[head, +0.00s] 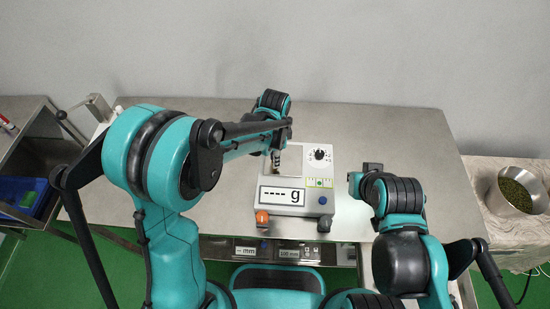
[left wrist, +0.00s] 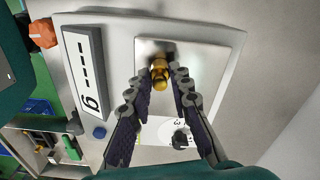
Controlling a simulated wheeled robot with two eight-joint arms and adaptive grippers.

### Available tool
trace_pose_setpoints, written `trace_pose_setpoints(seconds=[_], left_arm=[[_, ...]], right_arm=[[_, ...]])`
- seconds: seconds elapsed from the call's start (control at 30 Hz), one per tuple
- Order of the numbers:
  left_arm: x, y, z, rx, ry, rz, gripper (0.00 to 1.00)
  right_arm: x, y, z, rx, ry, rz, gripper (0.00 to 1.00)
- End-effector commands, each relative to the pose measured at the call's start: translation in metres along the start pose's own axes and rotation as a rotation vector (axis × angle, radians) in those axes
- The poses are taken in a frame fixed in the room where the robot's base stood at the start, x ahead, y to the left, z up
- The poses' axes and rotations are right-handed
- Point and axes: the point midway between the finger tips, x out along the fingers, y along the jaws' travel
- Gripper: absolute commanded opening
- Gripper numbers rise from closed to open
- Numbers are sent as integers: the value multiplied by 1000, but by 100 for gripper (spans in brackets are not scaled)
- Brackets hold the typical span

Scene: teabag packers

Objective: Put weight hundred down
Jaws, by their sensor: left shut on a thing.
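A small brass weight (left wrist: 160,70) shows in the left wrist view between the fingertips of my left gripper (left wrist: 165,82), which is shut on it. The weight is over the metal pan (left wrist: 210,62) of the white scale; I cannot tell whether it touches the pan. In the head view my left gripper (head: 276,158) is above the scale (head: 318,178) and hides the weight. The scale display (head: 282,195) reads dashes and "g". My right arm is folded to the right of the scale, and its jaws cannot be made out.
An orange object (head: 262,217) is at the scale's front left corner, and a dark one (head: 325,223) is at its front right. A bowl of green leaves (head: 518,190) stands on a side table at right. The steel table (head: 400,130) is clear behind the scale.

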Motion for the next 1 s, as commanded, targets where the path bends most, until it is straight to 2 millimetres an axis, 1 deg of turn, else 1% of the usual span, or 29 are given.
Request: trace_pose_setpoints(seconds=[0.2,0.23,0.27,0.3,0.57,0.67,0.77,1.0], left_arm=[[4,0,0,0,0,0,0],[3,0,0,0,0,0,28],[3,0,0,0,0,0,36],[2,0,0,0,0,0,40],[2,0,0,0,0,0,40],[-2,0,0,0,0,0,40],[-16,0,0,0,0,0,40],[-70,0,0,0,0,0,40]], right_arm=[[3,0,2,0,0,0,0],[2,0,2,0,0,0,0],[2,0,1,0,0,0,0],[2,0,1,0,0,0,0],[2,0,1,0,0,0,0],[-2,0,-1,0,0,0,0],[-5,0,-4,0,0,0,0],[-20,0,-14,0,0,0,0]])
